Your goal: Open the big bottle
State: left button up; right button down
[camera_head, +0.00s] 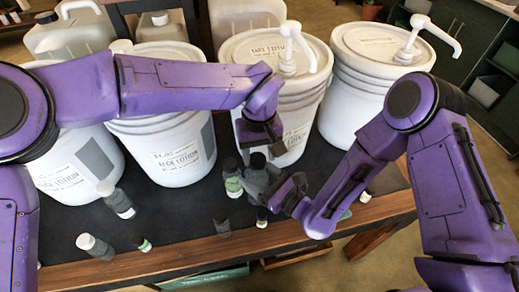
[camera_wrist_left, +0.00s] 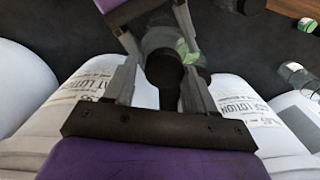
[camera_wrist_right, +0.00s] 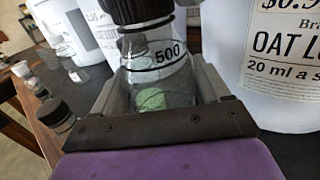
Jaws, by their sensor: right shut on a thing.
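The big bottle is clear, with a black cap and a "500" mark. Its body (camera_wrist_right: 158,62) stands between the right gripper's fingers in the right wrist view, with the cap (camera_wrist_right: 135,10) cut by the top edge. My right gripper (camera_head: 278,188) is shut on the bottle body (camera_head: 262,180) and holds it in front of the buckets. My left gripper (camera_head: 262,140) is just above the bottle, pointing down. In the left wrist view its fingers (camera_wrist_left: 160,85) are spread on either side of the black cap (camera_wrist_left: 163,70), and I see no clear contact.
Several white lotion buckets stand in a row behind; the two right ones carry white pumps (camera_head: 290,50) (camera_head: 412,40). Another bottle (camera_head: 232,178) with a green label is close beside the big bottle.

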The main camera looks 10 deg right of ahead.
pick_arm(q)
jog(key=shift+d, duration=0.15)
jog(key=c, duration=0.6)
jog(key=n, duration=0.3)
jog(key=shift+d+r, duration=0.1)
jog(key=shift+c, duration=0.3)
jog(key=n, duration=1.1)
jog(key=shift+w+n, duration=0.15)
jog(key=shift+n, duration=0.25)
jog(key=n, duration=0.5)
jog(key=shift+w+a, duration=0.15)
jog(key=shift+a, duration=0.15)
jog(key=shift+r, duration=0.1)
jog(key=o, duration=1.2)
jog(key=shift+c, duration=0.2)
